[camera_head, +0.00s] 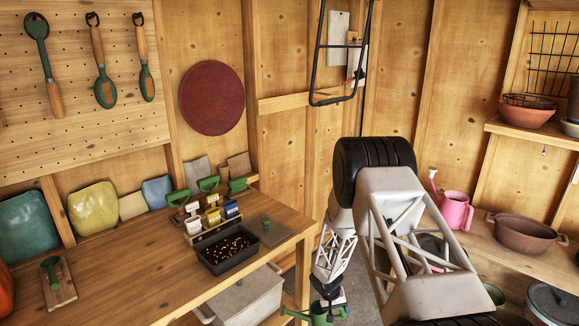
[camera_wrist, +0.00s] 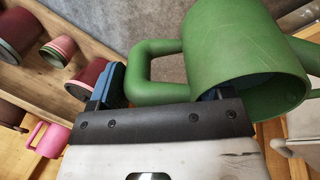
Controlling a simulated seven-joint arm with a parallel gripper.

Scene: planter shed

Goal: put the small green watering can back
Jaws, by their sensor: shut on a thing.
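The small green watering can (camera_wrist: 235,45) fills the upper right of the wrist view, tilted in the picture, with its open mouth toward the camera. Its loop handle (camera_wrist: 140,62) reaches left, between my gripper's blue-tipped fingers (camera_wrist: 160,92). My gripper is shut on the can at the handle; the exact contact is partly hidden.
The workbench holds a black seed tray (camera_head: 228,252) and a small dibber board (camera_head: 58,283). A white bin (camera_head: 250,298) stands below. On the right bench are a pink watering can (camera_head: 456,210) and a brown pot (camera_head: 525,234). My arm hides part of that bench.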

